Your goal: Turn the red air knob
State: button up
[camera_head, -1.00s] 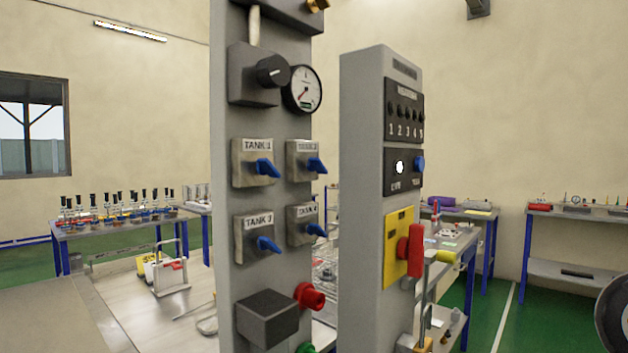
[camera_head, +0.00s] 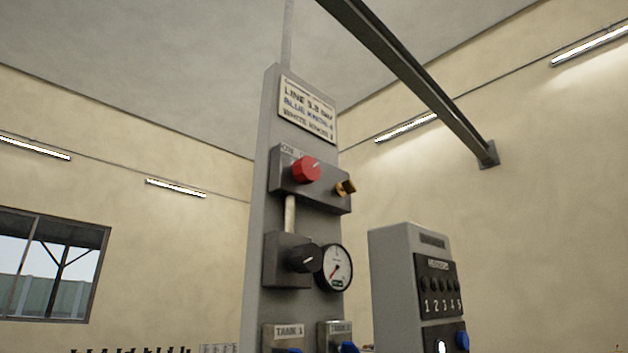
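The red air knob (camera_head: 306,169) sits on a dark grey box (camera_head: 311,190) high on the tall grey panel (camera_head: 262,200). A brass fitting (camera_head: 345,187) is on the same box, right of the knob. A label plate (camera_head: 307,108) is above; its text is partly legible. My gripper is not in view.
Below the knob are a black knob (camera_head: 304,258) and a round gauge (camera_head: 336,268), then blue tank handles (camera_head: 348,347) at the bottom edge. A shorter grey cabinet (camera_head: 393,285) with numbered black knobs stands to the right. A ceiling beam (camera_head: 410,75) runs overhead.

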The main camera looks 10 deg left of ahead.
aim_at(305, 170)
jog(key=u, duration=0.45)
jog(key=k, duration=0.2)
jog(key=u, duration=0.45)
jog(key=i, duration=0.3)
jog(key=z, duration=1.6)
jog(key=k, duration=0.35)
jog(key=u, duration=0.7)
